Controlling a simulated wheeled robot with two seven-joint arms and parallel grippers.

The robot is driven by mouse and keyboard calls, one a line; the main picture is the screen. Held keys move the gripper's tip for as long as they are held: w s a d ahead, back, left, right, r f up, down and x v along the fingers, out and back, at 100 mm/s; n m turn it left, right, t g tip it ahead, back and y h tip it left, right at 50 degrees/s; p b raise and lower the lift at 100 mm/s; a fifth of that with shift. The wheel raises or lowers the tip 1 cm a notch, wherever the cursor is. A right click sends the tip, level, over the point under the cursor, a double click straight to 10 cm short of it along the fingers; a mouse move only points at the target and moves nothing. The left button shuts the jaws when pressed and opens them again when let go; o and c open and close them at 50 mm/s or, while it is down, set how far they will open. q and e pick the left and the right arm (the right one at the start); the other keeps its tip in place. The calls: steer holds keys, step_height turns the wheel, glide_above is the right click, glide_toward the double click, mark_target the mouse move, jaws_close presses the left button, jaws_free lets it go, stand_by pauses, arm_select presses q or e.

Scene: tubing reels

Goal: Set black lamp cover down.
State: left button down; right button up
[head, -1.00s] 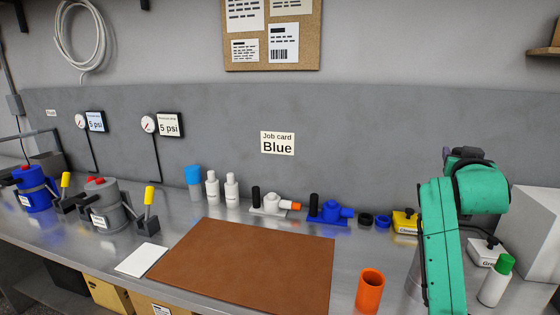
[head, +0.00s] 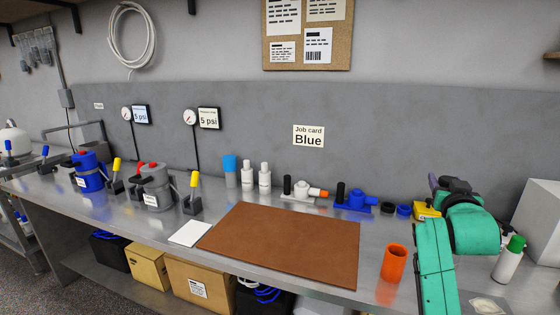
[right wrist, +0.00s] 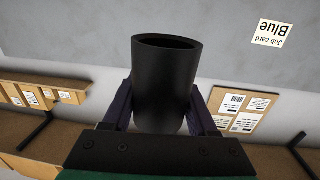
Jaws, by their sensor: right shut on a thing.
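The black lamp cover (right wrist: 165,75) is a dark, open-ended cylinder, seen large in the right wrist view. My right gripper (right wrist: 165,105) is shut on it, with a purple finger on each side. In the head view my right arm stands at the right over the bench, and its green links largely hide the gripper and the cover. My left gripper is not in view. The steel bench (head: 240,190) carries a bare brown mat (head: 285,245).
An orange cup (head: 394,263) stands right of the mat, near my right arm. A green-capped bottle (head: 508,262) is beyond the arm. A white card (head: 189,233) lies left of the mat.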

steer(key=s+a+f+n+t+y, duration=0.1)
steer(key=s+a+f+n+y, duration=0.25)
steer(key=a+f, duration=0.65)
steer(key=s+a+f+n+y, duration=0.2)
steer(key=a+f+y, duration=0.4)
steer(key=f, duration=0.7)
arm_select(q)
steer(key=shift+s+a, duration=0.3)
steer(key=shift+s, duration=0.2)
arm_select(e)
steer(key=s+a+f, duration=0.2)
steer(key=s+f, duration=0.1)
steer(key=s, duration=0.3)
steer(key=s+a+f+h, duration=0.1)
steer(key=s+a+f, duration=0.2)
steer(key=s, duration=0.4)
steer(key=s+a+f+h, duration=0.1)
steer(key=s+a+f, duration=0.1)
steer(key=s, duration=0.5)
steer(key=shift+a+f+m+t, duration=0.25)
steer(key=shift+f+m+t, duration=0.1)
steer(key=shift+f, duration=0.1)
